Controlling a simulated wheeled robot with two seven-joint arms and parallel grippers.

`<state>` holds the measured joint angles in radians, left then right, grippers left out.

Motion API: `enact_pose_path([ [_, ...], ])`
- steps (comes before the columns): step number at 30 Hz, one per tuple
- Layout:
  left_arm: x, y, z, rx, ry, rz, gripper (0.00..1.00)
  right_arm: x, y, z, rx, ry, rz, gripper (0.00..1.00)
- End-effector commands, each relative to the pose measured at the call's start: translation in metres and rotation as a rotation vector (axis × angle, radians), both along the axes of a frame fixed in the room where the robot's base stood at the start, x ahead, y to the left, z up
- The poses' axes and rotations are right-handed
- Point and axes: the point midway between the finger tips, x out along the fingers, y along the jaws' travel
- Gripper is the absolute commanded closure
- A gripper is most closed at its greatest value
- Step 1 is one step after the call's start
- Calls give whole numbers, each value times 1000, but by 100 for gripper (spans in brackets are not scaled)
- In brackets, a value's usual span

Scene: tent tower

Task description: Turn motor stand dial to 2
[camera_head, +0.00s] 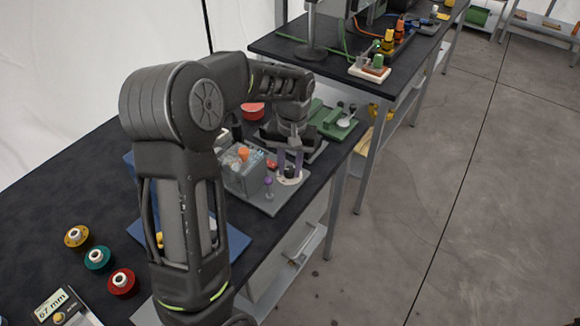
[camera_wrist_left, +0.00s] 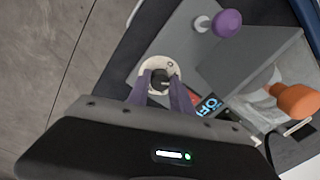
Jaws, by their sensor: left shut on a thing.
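The motor stand (camera_head: 262,196) is a grey plate with a clear-sided box, near the table's right edge in the head view. Its dial is a black knob (camera_wrist_left: 163,82) on a round white disc (camera_wrist_left: 148,66), which also shows in the head view (camera_head: 290,181). My left gripper (camera_head: 290,164) points down at the dial, its purple fingers closed around the knob; in the left wrist view the fingertips (camera_wrist_left: 161,80) sit on either side of it. The fingers hide part of the disc, so the setting cannot be read. My right gripper is not in view.
On the stand are a purple knob (camera_wrist_left: 227,23), an orange part (camera_wrist_left: 297,101) and a small display (camera_wrist_left: 209,104) reading "OF", partly hidden. A green device (camera_head: 333,122) stands behind. Yellow, teal and red spools (camera_head: 122,282) lie at the left front.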

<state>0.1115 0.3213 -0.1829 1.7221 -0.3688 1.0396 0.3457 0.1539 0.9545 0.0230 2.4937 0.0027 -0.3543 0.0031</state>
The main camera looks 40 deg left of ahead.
Motion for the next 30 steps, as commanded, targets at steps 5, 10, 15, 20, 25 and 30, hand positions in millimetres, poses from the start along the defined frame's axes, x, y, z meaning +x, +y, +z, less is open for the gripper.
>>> enact_pose_path([
  [5,0,0,-1,0,-1,-165,100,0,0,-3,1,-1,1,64],
  [10,-1,1,0,0,-1,-321,100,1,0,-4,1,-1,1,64],
  [15,-1,1,0,0,-1,-454,100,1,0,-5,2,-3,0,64],
  [20,-1,1,0,0,-1,-545,100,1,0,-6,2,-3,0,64],
  [25,-1,1,0,0,-1,-601,100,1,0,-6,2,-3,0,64],
  [30,-1,1,0,0,0,-622,100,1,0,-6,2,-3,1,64],
])
